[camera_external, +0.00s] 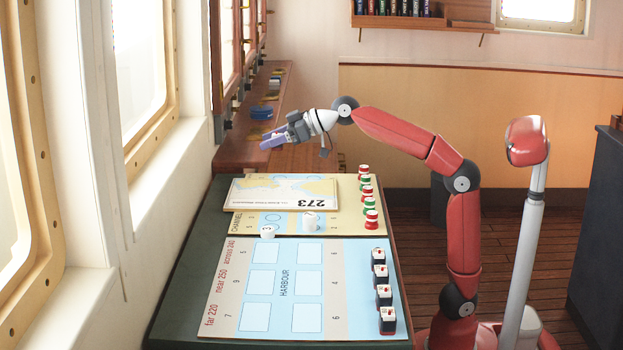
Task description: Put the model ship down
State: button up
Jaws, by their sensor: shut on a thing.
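My gripper (272,141) is at the end of the outstretched arm, high at the left, over the wooden ledge by the windows. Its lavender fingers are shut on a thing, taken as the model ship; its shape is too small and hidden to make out. Several small model ships (384,295), dark-hulled with white and red tops, stand in a row on the right edge of the harbour mat (231,285). The mat's pale blue squares are empty. My gripper is well apart from them, farther back.
The wooden ledge (240,150) holds small items, including a blue one (262,112).

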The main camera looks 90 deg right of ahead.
jog(key=b, duration=0.2)
send_over(275, 198)
notch_tip(275, 198, down, 12)
jog(key=shift+r, duration=0.1)
jog(key=shift+f+b, duration=0.55)
jog(key=shift+f, duration=0.3)
jog(key=o, duration=1)
jog(key=shift+f, duration=0.1)
jog(key=shift+r+p, duration=0.9)
jog(key=shift+p, duration=0.1)
jog(key=b+v, duration=0.1)
jog(key=v, duration=0.9)
jog(key=shift+s+r, duration=0.15)
jog(key=shift+s, duration=0.1)
jog(key=shift+s+r, duration=0.35)
jog(key=shift+s, duration=0.3)
